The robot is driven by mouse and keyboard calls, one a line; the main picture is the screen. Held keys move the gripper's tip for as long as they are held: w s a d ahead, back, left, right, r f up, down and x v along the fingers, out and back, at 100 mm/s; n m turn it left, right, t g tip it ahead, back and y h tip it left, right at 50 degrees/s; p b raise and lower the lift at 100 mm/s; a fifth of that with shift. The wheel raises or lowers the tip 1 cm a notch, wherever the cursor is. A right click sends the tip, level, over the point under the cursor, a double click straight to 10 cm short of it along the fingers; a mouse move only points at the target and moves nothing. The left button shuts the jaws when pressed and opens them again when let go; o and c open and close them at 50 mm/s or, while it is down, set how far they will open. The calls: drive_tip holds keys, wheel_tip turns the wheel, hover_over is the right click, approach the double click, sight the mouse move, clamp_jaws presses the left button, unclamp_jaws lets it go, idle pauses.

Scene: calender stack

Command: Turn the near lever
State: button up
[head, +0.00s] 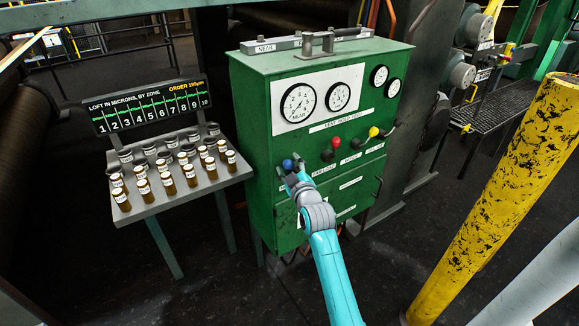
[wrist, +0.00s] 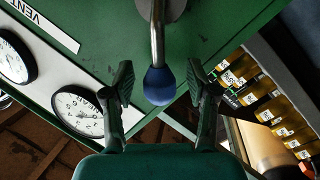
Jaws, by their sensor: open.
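The green control cabinet (head: 262,98) carries a "NEAR" plate (head: 265,47) on its top and a row of levers on its front. The blue-knobbed lever (head: 287,164) is the leftmost of the row. In the wrist view its blue ball (wrist: 159,88) hangs at the end of a metal rod. My gripper (head: 290,173) is at this lever. The wrist view shows its fingers (wrist: 159,82) open, one on each side of the ball, with a gap on both sides. No lever shows a readable "near" label.
To the right are a red knob (head: 336,141) and a yellow knob (head: 374,132). Gauges (head: 298,104) sit above. A sloped rack (head: 150,208) of brown bottles stands left of the cabinet. A yellow post (head: 500,190) stands at the right. Dark floor lies in front.

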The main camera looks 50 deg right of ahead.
clamp_jaws()
